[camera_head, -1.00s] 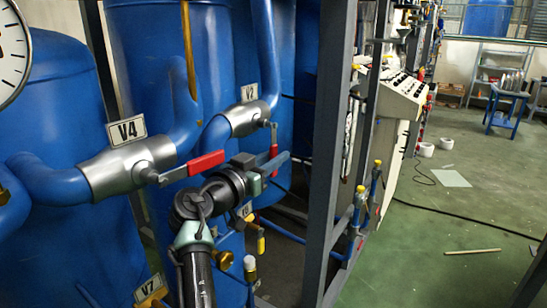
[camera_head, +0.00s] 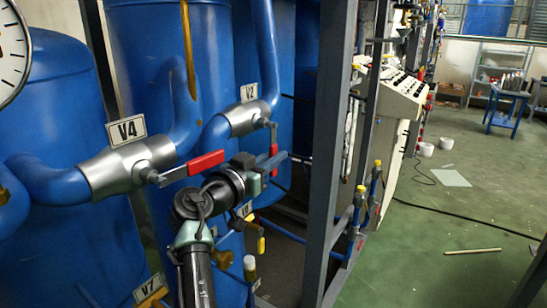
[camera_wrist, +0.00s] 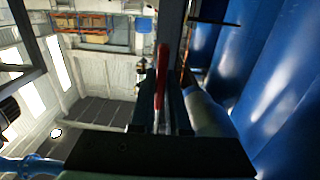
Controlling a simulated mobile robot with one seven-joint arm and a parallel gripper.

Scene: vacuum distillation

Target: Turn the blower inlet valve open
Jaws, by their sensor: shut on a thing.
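A silver valve body tagged V2 (camera_head: 241,120) sits on a blue pipe in the head view. Its red lever (camera_head: 273,152) hangs roughly straight down. My gripper (camera_head: 277,160) is at this lever. In the wrist view the red lever (camera_wrist: 162,78) stands between the two fingers of my gripper (camera_wrist: 164,100), which is shut on it. The fingers hide part of the lever in the head view. A second silver valve tagged V4 (camera_head: 112,168) has a red lever (camera_head: 192,167) pointing right, apart from my gripper. No tag reads blower inlet.
A grey upright post (camera_head: 325,150) stands just right of my gripper. Blue tanks (camera_head: 150,60) stand behind the valves. A smaller valve with a yellow-tipped handle (camera_head: 261,244) is below my wrist. The green floor (camera_head: 430,260) at right is largely open.

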